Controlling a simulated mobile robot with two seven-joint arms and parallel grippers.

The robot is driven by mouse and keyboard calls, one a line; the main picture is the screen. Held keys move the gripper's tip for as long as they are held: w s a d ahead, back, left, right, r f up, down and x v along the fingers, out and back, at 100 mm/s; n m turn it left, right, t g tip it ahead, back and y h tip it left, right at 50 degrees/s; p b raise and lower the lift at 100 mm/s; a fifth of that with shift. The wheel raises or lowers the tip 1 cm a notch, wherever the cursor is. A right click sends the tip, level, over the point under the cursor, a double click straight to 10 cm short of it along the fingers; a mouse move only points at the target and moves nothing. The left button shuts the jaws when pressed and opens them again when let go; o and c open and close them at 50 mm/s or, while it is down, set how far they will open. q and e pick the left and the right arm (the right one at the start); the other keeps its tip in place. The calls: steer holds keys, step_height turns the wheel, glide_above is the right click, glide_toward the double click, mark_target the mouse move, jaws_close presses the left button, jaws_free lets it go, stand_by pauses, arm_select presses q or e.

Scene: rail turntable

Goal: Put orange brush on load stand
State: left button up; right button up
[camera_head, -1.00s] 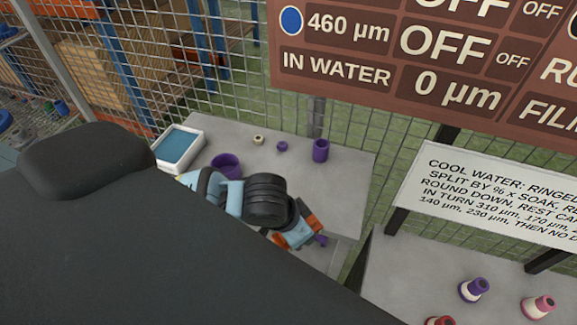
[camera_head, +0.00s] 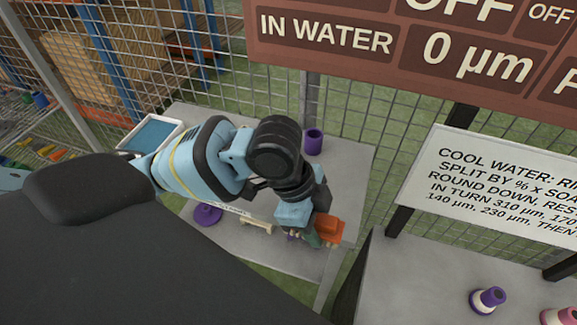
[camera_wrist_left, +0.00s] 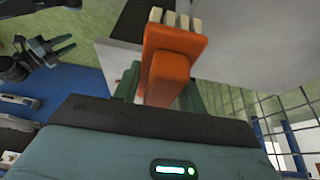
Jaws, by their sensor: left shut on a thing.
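My left gripper (camera_head: 308,230) is shut on the orange brush (camera_head: 328,228), over the front right part of the grey table. In the left wrist view the brush (camera_wrist_left: 170,62) is held between green fingers (camera_wrist_left: 160,92), its cream bristles pointing to the top of the picture. A dark gripper with two spread fingers, apparently my right one (camera_wrist_left: 70,44), shows at the upper left of that view. I cannot tell which thing is the load stand. The left arm hides part of the table.
The grey table (camera_head: 345,180) carries a white tray with blue inside (camera_head: 152,134), a purple cup (camera_head: 313,142), a purple disc (camera_head: 208,214) and a pale wooden piece (camera_head: 258,226). A wire fence stands behind. A second table at right holds purple (camera_head: 488,300) and pink (camera_head: 560,317) pieces.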

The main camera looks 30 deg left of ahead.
arm_select(q)
steer(key=w+a, duration=0.6)
steer(key=w+a+f, duration=0.1)
steer(key=w+a, duration=0.2)
steer(key=shift+w+a+f+b, duration=0.1)
steer(key=shift+w+a+b, duration=0.05)
steer(key=shift+b, duration=0.15)
steer(key=shift+w+a+f, duration=0.1)
steer(key=shift+a+f, duration=0.1)
steer(key=shift+f, duration=1.55)
steer(key=shift+f, duration=0.15)
steer(key=o, duration=0.9)
steer(key=shift+v, duration=3.85)
steer(key=shift+d, duration=0.1)
